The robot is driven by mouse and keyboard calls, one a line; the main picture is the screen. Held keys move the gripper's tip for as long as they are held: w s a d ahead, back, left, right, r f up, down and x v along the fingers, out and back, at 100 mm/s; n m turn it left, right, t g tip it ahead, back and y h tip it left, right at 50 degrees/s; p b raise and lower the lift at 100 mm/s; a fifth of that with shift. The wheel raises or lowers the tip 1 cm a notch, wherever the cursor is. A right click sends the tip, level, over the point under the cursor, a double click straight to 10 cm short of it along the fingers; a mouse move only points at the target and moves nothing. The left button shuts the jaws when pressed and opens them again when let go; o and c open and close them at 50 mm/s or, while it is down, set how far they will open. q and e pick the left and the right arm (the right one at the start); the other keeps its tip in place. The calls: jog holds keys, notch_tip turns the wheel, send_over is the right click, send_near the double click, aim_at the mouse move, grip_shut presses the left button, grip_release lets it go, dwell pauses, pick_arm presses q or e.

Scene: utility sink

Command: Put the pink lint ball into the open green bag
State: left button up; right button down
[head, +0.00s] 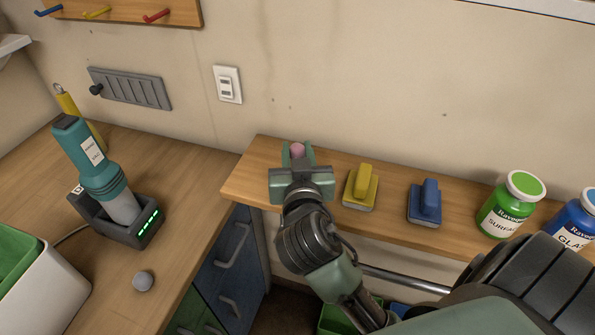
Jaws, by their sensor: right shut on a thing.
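Only part of the bin is in view. The gripper is well to the right of the bag. My left gripper is not in view.
A grey ball (143,281) lies on the left counter near a teal handheld vacuum (92,165) in its dock (145,228). Yellow (361,188) and blue (425,203) brushes and a green-lidded jar (510,205) stand on the shelf. Green and blue containers show below, partly hidden.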

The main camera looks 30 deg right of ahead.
notch_tip(320, 180, down, 5)
jog(key=shift+r, duration=0.1)
dwell(0.3)
